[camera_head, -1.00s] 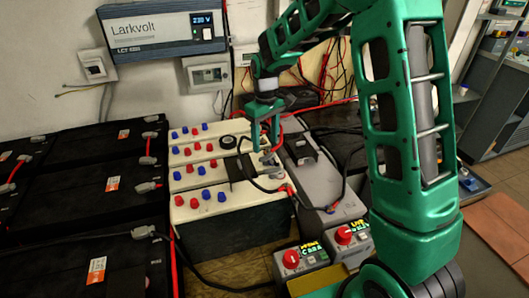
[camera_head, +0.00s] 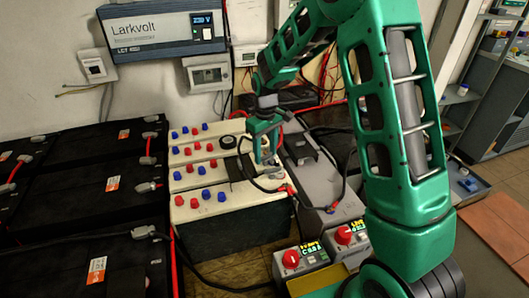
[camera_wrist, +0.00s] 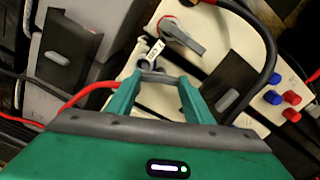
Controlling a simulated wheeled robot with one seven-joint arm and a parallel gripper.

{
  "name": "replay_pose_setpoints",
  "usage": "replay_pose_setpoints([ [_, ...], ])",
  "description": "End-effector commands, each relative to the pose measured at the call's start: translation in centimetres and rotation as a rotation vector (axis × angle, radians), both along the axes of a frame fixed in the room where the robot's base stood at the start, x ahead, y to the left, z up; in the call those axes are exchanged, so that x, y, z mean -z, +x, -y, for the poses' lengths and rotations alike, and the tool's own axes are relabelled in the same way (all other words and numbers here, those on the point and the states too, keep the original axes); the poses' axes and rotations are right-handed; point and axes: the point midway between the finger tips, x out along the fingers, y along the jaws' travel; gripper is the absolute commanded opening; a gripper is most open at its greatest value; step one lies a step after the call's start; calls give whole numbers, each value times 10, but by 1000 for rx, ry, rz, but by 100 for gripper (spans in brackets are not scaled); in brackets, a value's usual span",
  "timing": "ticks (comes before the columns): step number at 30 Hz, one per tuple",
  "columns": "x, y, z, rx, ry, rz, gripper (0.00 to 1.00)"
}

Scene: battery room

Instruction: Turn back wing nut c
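My gripper (camera_head: 268,160) is lowered over the right end of the cream battery (camera_head: 235,220). In the wrist view its two green fingers (camera_wrist: 160,78) stand apart. A small grey metal piece, probably a wing nut (camera_wrist: 155,77), lies between their tips; whether they touch it I cannot tell. A pale tag (camera_wrist: 153,50) with a dark letter, too small to read surely, sits just beyond it. In the head view the fingers hide most of the nut.
A black cable (camera_wrist: 268,50) arches close to the right of the fingers, and a red cable (camera_wrist: 85,95) runs on the left. A grey unit (camera_head: 315,175) stands beside the battery. Two boxes with red knobs (camera_head: 291,259) stand in front. Red and blue caps (camera_head: 207,194) dot the battery top.

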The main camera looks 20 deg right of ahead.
Motion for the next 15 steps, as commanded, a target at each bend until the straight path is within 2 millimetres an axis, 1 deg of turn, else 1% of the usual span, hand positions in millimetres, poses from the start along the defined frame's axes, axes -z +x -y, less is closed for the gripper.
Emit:
replay_pose_setpoints([
  [5, 0, 1, 1, 84, -1, 1, 24],
  [12, -1, 1, 2, 318, -2, 2, 24],
  [15, -1, 1, 1, 390, -1, 2, 24],
])
